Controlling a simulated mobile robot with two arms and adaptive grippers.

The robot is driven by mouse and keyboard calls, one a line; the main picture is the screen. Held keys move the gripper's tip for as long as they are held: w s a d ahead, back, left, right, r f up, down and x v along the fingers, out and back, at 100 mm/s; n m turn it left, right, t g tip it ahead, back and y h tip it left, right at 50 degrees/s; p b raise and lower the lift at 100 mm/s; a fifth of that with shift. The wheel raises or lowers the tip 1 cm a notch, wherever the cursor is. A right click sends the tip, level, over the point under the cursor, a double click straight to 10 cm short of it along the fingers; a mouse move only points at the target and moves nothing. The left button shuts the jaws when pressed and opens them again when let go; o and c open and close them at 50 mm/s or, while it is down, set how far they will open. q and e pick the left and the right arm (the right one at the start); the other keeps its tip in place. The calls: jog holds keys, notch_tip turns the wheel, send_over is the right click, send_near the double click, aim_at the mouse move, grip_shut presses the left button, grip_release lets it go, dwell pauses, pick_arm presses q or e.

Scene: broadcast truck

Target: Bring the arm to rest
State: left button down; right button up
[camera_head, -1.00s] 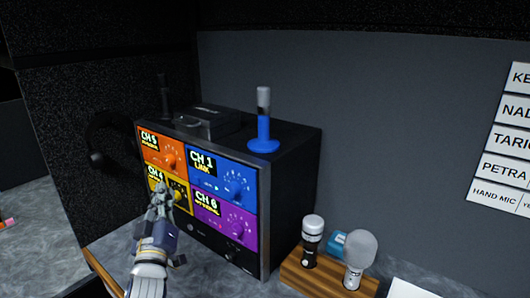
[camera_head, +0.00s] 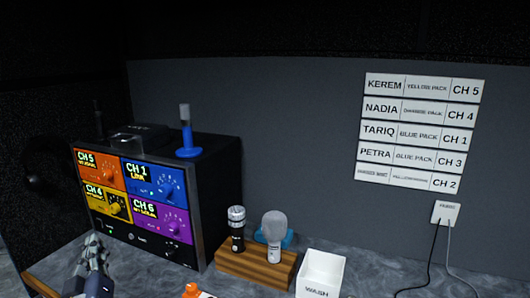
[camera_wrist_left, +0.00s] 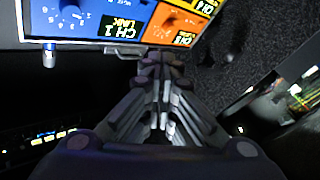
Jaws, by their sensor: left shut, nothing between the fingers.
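My left gripper (camera_head: 94,246) is at the lower left of the head view, in front of the lower left part of the channel rack (camera_head: 205,215). It is shut and empty. In the left wrist view the gripper's fingers (camera_wrist_left: 160,65) are together, pointing toward the rack's coloured panels. The blue CH 1 panel (camera_wrist_left: 85,15) and an orange panel (camera_wrist_left: 175,22) show past the fingertips. I cannot tell from these views how far the fingertips are from the rack. My right gripper is not in view.
A wooden block (camera_head: 255,265) holds a black microphone (camera_head: 237,230) and a grey-headed one (camera_head: 274,228). A white WASH box (camera_head: 321,272) stands to its right. A blue stand (camera_head: 187,140) is on the rack. Name strips (camera_head: 420,130) and a socket (camera_head: 446,212) are on the wall.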

pick_arm(q)
jog(key=s+d+f+m+g+h, duration=0.1)
jog(key=s+d+f+m+g, duration=0.15)
jog(key=f, duration=0.45)
jog(key=s+d+f+m+g+h, duration=0.1)
jog(key=s+d+f+g+h, duration=0.1)
jog(key=s+d+f+g, duration=0.3)
jog(key=s+f+m+h, duration=0.1)
jog(key=s+f+m, duration=0.1)
jog(key=f, duration=0.6)
jog(key=s+d+f+m+g+h, duration=0.25)
jog(key=s+d+f+g, duration=0.2)
jog(key=s, duration=0.55)
jog(key=s+d+f+m+g+h, duration=0.1)
jog(key=s+d+f+m+g, duration=0.3)
jog(key=s, duration=0.6)
notch_tip(320, 180, down, 26)
jog(key=s+f, duration=0.1)
jog(key=s+a+f+g, duration=0.1)
jog(key=s+a+f, duration=0.1)
jog(key=s+f, duration=1.4)
jog(key=shift+s+n+g, duration=0.3)
jog(key=shift+s+g, duration=0.1)
jog(key=shift+s, duration=0.35)
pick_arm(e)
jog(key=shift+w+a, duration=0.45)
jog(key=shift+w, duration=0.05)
